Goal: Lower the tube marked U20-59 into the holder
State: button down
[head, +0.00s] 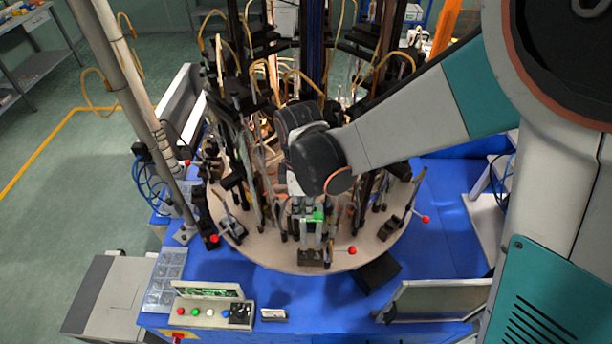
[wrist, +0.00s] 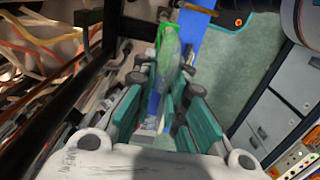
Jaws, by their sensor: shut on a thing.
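My gripper (head: 307,222) is over the front of the round table. In the wrist view, its teal-padded fingers (wrist: 163,82) are shut on a clear, greenish tube (wrist: 169,50). The tube has a bright green part at one end. In the head view, only a small bright green patch (head: 318,216) shows at the fingers, and I cannot make out the tube's full length. No marking on it is readable. A dark holder block (head: 312,258) stands on the table just below the gripper. I cannot tell whether the tube touches it.
The round beige table (head: 283,263) carries several dark posts, clamps and hoses around and behind my gripper. Red-knobbed levers (head: 352,250) stick out at its rim. A button panel (head: 212,312) stands on the blue base in front. The blue surface on the right is mostly clear.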

aim_at(303, 220)
jog(key=shift+s+f, duration=0.1)
jog(key=shift+f+b, duration=1.15)
jog(key=shift+f, duration=0.8)
jog(key=shift+f+b, duration=1.9)
jog(key=shift+f, duration=0.05)
dwell(0.3)
jog(key=c, duration=1.5)
grip_release()
jog(key=shift+c, duration=0.2)
jog(key=shift+r, duration=0.1)
jog(key=shift+r+p, duration=1.3)
jog(key=shift+r, duration=0.95)
